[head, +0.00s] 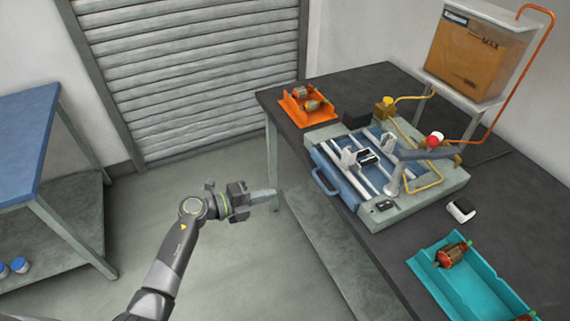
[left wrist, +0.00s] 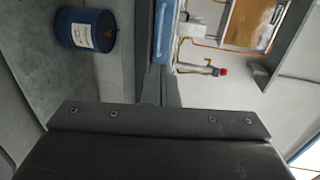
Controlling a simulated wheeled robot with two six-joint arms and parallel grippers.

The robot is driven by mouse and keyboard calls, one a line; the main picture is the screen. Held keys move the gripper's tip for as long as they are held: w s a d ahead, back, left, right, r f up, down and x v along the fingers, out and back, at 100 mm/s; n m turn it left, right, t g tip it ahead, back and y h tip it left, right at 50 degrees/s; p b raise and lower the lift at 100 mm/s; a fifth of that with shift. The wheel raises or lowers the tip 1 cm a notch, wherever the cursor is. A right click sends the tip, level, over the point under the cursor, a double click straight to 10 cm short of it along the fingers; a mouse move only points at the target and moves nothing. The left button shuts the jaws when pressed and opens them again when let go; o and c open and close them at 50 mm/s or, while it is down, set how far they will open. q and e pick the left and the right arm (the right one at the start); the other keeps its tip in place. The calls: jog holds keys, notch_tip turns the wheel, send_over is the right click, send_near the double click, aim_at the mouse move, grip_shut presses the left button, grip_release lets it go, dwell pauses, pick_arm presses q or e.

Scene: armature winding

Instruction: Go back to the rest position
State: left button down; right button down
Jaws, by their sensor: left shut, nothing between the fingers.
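My left arm comes in from the lower left of the head view. Its gripper (head: 268,196) is shut and empty, in the air left of the dark workbench, with its fingertips pointing right toward the bench. In the left wrist view the closed fingers (left wrist: 157,85) point up the picture. My right gripper is in neither view. The winding machine (head: 390,170), with its blue handle and white rails, sits on the bench apart from my gripper.
An orange tray (head: 290,108) with armatures stands at the bench's far left. A teal tray (head: 480,285) holds a red and copper armature (head: 453,254). A blue-topped table (head: 25,140) is at left. The floor (head: 240,280) between is clear. The left wrist view shows a blue drum (left wrist: 85,32).

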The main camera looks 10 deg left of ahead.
pick_arm(q)
jog(key=s+a+f+n+t+y, duration=0.1)
jog(key=s+a+f+n+y, duration=0.35)
jog(key=f+n, duration=0.3)
jog(key=s+a+f+n+t+y, duration=0.1)
jog(key=s+a+f+n+y, duration=0.35)
jog(key=f, duration=0.45)
jog(key=s+a+f+n+t+y, duration=0.1)
jog(key=s+a+f+n+y, duration=0.15)
jog(key=a+f+n, duration=0.45)
jog(key=s+a+f+n+g+y, duration=0.2)
jog(key=s+f+n+g, duration=0.35)
jog(key=s+f, duration=0.9)
jog(key=s+f+n+g, duration=0.2)
jog(key=s, duration=0.9)
jog(key=s+f+n+g, duration=0.2)
jog(key=s+n+g, duration=0.1)
jog(key=s, duration=0.8)
jog(key=shift+d+f, duration=0.15)
jog(key=shift+d, duration=0.15)
jog(key=shift+s, duration=0.1)
